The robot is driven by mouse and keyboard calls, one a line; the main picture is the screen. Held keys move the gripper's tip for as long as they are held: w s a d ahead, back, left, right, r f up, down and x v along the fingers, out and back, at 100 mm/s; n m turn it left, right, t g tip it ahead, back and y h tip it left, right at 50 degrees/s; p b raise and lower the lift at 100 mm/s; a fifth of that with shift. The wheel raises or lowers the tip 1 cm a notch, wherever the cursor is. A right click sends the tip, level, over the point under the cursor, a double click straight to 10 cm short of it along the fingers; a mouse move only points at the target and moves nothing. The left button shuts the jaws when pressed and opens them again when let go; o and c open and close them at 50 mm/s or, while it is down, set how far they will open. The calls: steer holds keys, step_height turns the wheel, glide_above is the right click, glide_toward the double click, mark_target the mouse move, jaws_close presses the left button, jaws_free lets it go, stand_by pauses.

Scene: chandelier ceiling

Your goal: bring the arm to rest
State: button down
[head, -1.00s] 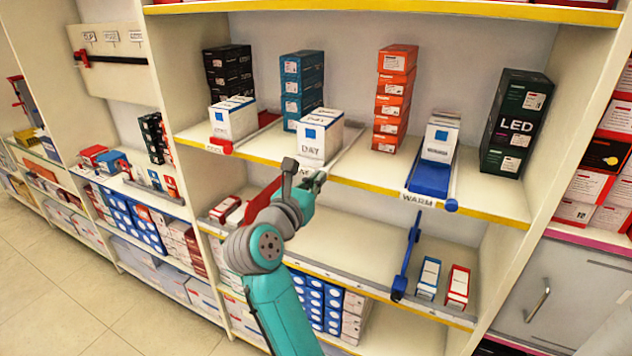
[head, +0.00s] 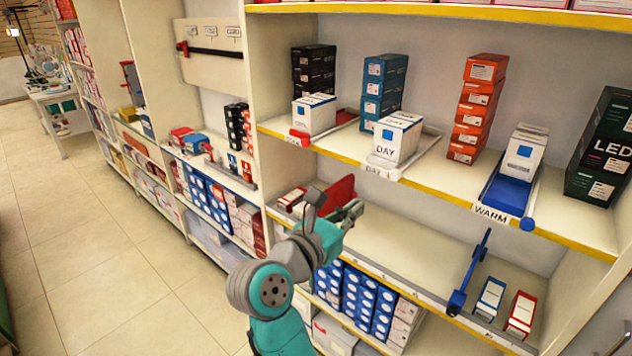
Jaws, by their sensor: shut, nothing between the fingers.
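My gripper (head: 355,210) is at the end of my teal and grey arm, in the lower middle of the head view. Its fingers are small here, shut and empty. It is in front of the shelving, below the upper shelf's yellow edge and near the left part of the lower shelf (head: 395,245). My arm is bent and reaches up from the bottom of the picture. A red piece (head: 338,196) on the lower shelf shows just behind the gripper; whether they touch I cannot tell.
White boxes stand in the trays labelled DAY (head: 397,138) and WARM (head: 520,155). A blue bar (head: 470,275) stands up at the lower shelf's edge, beside two small boxes. Orange boxes (head: 475,108) are stacked above. The tiled floor (head: 80,240) at left is clear.

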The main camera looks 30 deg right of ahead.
steer(key=s+a+f+n+t+h, duration=0.1)
steer(key=s+f+n+t+h, duration=0.2)
steer(key=s+n, duration=0.5)
steer(key=s+f+n+t+h, duration=0.1)
steer(key=s+f+n+t, duration=0.35)
steer(key=s+n, duration=0.3)
steer(key=s+a+f+n+y, duration=0.6)
steer(key=s+f+n+y, duration=0.4)
steer(key=n, duration=0.7)
steer(key=s+a+f+n+t+y, duration=0.1)
steer(key=s+a+f+n+y, duration=0.5)
steer(key=n, duration=1.1)
steer(key=s+f+y, duration=0.3)
steer(key=s+y, duration=0.2)
steer(key=s, duration=0.1)
steer(key=shift+f, duration=0.4)
